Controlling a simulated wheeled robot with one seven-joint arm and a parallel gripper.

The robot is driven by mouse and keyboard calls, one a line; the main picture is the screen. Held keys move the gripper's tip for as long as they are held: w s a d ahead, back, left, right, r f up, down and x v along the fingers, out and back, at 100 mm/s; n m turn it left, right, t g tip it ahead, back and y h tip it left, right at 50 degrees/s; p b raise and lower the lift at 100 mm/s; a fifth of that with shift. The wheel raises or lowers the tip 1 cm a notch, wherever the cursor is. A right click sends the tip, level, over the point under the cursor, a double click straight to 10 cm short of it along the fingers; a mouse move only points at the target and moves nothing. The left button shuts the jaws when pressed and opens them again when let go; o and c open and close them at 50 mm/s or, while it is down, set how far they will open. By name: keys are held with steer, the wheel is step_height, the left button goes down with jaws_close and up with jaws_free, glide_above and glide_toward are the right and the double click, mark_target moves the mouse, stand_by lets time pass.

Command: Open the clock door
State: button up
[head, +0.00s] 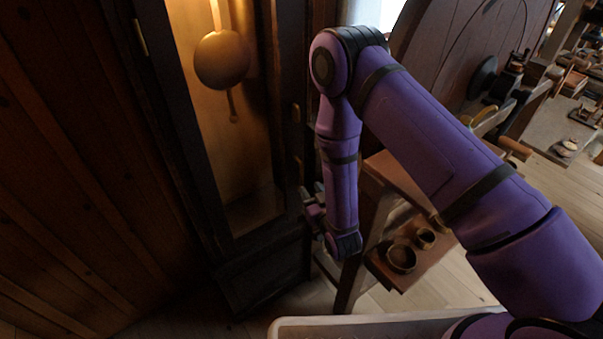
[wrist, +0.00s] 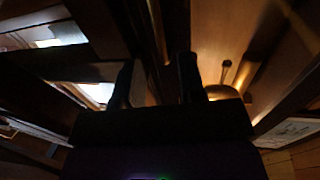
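The tall clock (head: 262,265) stands left of my arm in the head view. Its long dark-framed door (head: 178,110) looks closed, with the round brass pendulum (head: 222,60) behind it. A small brass fitting (head: 296,112) shows on the clock's right side. My gripper (head: 308,203) is low by the door's right edge, partly hidden and dark. In the wrist view, my gripper's (wrist: 157,75) two dark fingers stand apart. A thin golden strip (wrist: 153,88) shows between them; I cannot tell whether they touch it. The pendulum (wrist: 222,92) shows beyond the right finger.
A wooden stand (head: 375,195) with small turned bowls (head: 402,258) on its lower shelf is close to the right of my gripper. A plank wall (head: 75,150) fills the left. Some floor (head: 460,280) is bare beyond the shelf.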

mark_target(302, 177)
steer(key=x, duration=0.7)
steer(key=shift+w+a, duration=0.1)
steer(key=shift+w, duration=0.15)
jaws_close()
